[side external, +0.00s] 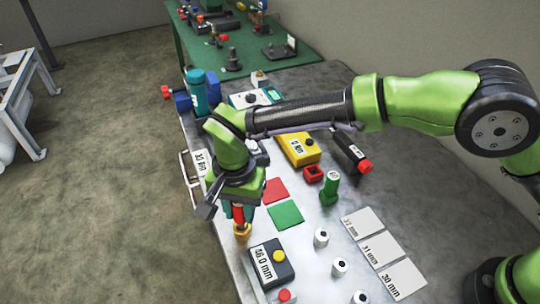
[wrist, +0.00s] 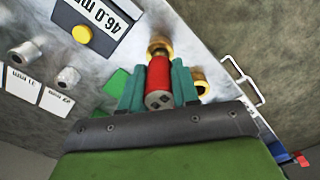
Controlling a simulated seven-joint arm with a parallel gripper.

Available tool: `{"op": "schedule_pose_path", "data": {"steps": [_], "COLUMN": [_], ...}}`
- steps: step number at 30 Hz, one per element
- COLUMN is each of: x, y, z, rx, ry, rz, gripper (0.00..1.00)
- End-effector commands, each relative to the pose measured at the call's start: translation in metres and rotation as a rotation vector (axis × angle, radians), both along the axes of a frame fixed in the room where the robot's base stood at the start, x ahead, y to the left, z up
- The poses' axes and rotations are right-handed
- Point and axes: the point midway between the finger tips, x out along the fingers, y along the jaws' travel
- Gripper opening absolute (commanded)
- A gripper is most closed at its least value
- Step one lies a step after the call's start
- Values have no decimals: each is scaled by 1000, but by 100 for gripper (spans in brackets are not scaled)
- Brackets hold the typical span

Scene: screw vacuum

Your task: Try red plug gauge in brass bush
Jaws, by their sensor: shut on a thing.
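My gripper (side external: 238,212) is shut on the red plug gauge (wrist: 158,76), with its teal fingers on either side of it. The gauge is roughly upright and points down at a brass bush (side external: 242,233) near the table's left edge. In the wrist view the brass bush (wrist: 160,46) shows just beyond the gauge's far end. I cannot tell whether the gauge's tip is inside the bush or only over it. A second brass ring (wrist: 200,82) shows beside the right finger in the wrist view; the side view does not show it clearly.
A dark block marked 46.0 mm (side external: 268,265) with a yellow button stands close by. Red (side external: 275,190) and green (side external: 286,214) pads lie behind it. A green gauge (side external: 330,188), several metal cylinders and labelled white cards (side external: 380,246) stand to the right. A wire handle (wrist: 243,80) lies along the table edge.

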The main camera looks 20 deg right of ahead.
Motion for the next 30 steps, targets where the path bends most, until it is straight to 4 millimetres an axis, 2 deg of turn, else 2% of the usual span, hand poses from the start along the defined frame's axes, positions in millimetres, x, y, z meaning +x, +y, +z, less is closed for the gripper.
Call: {"op": "schedule_pose_path", "data": {"steps": [30], "x": [0], "y": [0], "z": [52], "rx": [1], "ry": [-2], "rz": [0], "gripper": [0]}}
